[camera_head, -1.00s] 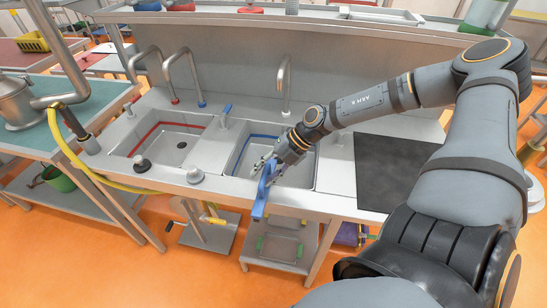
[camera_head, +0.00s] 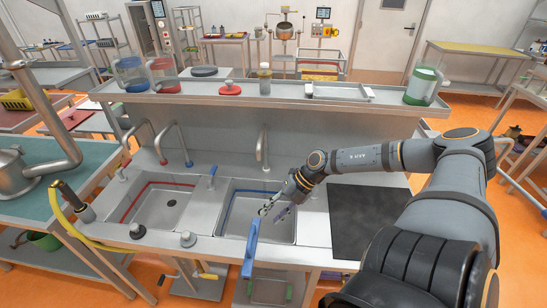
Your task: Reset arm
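My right arm reaches in from the right, over the sink unit. My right gripper (camera_head: 276,208) is above the blue-rimmed right basin (camera_head: 231,222). Its fingers look spread apart with nothing between them. A blue long-handled object (camera_head: 250,249) stands at the front edge of that basin, just in front of and left of the gripper; a small gap seems to separate them. My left gripper is not in view.
A red-rimmed basin (camera_head: 149,210) lies to the left, with several curved taps behind. A dark mat (camera_head: 368,222) lies right of the basins. The upper shelf (camera_head: 190,92) holds pitchers and a tray (camera_head: 340,91). A yellow hose (camera_head: 75,232) hangs at the left.

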